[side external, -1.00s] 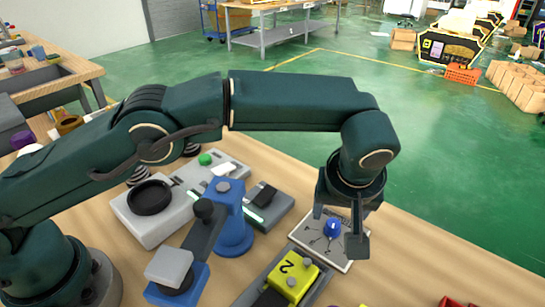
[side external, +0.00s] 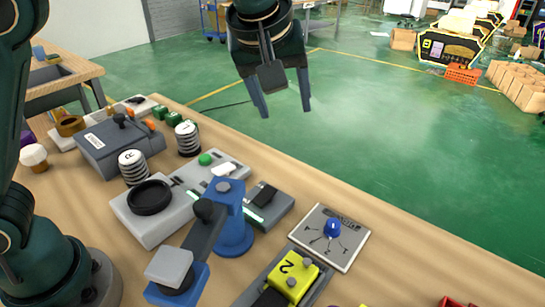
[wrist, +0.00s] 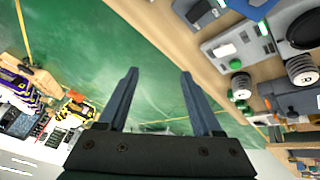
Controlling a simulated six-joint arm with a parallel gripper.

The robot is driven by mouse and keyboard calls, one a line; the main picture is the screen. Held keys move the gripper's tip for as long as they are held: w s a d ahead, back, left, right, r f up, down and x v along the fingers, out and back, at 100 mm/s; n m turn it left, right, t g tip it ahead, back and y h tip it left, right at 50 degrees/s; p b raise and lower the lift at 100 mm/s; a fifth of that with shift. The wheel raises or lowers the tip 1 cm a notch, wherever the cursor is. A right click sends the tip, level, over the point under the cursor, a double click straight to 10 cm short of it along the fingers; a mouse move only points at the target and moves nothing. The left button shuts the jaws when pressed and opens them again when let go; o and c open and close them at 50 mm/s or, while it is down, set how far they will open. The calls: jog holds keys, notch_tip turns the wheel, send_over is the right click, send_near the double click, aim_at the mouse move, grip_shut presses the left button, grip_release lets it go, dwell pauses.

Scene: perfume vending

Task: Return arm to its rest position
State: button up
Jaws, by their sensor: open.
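My gripper (side external: 286,106) hangs high at the top middle of the side view, beyond the table's far edge and over the green floor. Its two fingers are spread apart with nothing between them. In the wrist view the open fingers (wrist: 162,100) point up the picture, with floor between them. My arm rises along the left edge of the side view, and its upper part is out of frame.
The wooden table (side external: 400,262) holds a white plate with a blue knob (side external: 332,228), a yellow block marked 2 (side external: 293,277), a blue post (side external: 233,225), a black round dish (side external: 150,197) and striped cylinders (side external: 188,138). The air around my gripper is clear.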

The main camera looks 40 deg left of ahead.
jog(key=s+a+r+m, duration=0.2)
jog(key=s+a+r, duration=0.1)
jog(key=s+a, duration=0.65)
jog(key=s+f+m+h, duration=0.1)
jog(key=s+f+m, duration=0.4)
jog(key=s+f, duration=0.3)
jog(key=shift+s+d+f+m, duration=0.25)
jog(key=shift+s+f+m, duration=0.15)
jog(key=shift+s, duration=0.8)
